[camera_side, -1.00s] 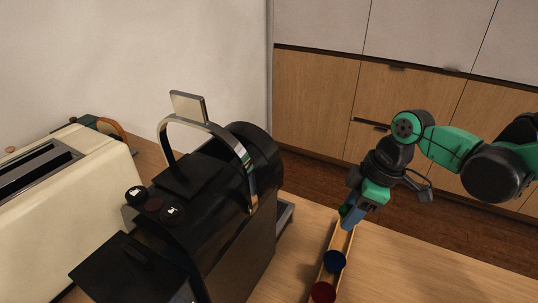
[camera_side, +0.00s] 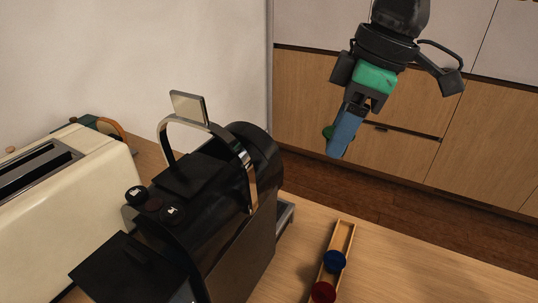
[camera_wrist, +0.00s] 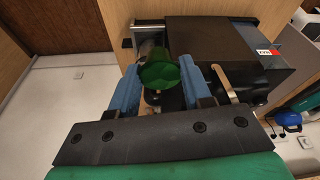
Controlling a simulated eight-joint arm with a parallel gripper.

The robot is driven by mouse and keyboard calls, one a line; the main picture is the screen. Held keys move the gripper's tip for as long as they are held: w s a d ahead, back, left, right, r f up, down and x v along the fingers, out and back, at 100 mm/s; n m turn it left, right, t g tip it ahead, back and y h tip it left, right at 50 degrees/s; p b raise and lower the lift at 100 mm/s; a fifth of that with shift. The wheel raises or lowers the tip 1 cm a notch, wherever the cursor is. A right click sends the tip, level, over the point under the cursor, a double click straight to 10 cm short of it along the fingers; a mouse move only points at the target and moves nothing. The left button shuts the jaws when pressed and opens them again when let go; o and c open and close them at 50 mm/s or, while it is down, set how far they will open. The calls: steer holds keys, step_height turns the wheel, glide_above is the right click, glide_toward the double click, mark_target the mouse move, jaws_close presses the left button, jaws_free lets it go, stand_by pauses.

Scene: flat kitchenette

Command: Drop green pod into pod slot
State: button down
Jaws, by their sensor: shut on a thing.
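A green pod (camera_wrist: 160,72) is held between the two blue fingers of my gripper (camera_wrist: 166,85) in the wrist view. In the side view my gripper (camera_side: 340,138) is raised above and right of the coffee machine, pointing down, with a bit of the green pod (camera_side: 328,131) showing at its fingers. The black coffee machine (camera_side: 235,225) has its chrome lever (camera_side: 247,170) raised. The machine (camera_wrist: 215,42) also shows beyond the pod in the wrist view. The pod slot itself cannot be made out; the pod and gripper cover part of the machine front.
A wooden pod tray (camera_side: 343,238) on the counter (camera_side: 420,270) holds a blue pod (camera_side: 334,261) and a dark red pod (camera_side: 322,291). A cream toaster (camera_side: 90,190) stands left of the machine. The counter right of the tray is clear.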

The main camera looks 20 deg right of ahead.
steer(key=s+a+r, duration=0.2)
steer(key=s+a, duration=0.1)
steer(key=a, duration=0.3)
steer(key=w+a, duration=0.6)
steer(key=w, duration=0.1)
steer(key=shift+w+a+r, duration=0.1)
steer(key=shift+w+a, duration=0.1)
steer(key=shift+a, duration=0.1)
steer(key=shift+f, duration=0.5)
steer(key=shift+c, duration=1.5)
jaws_free()
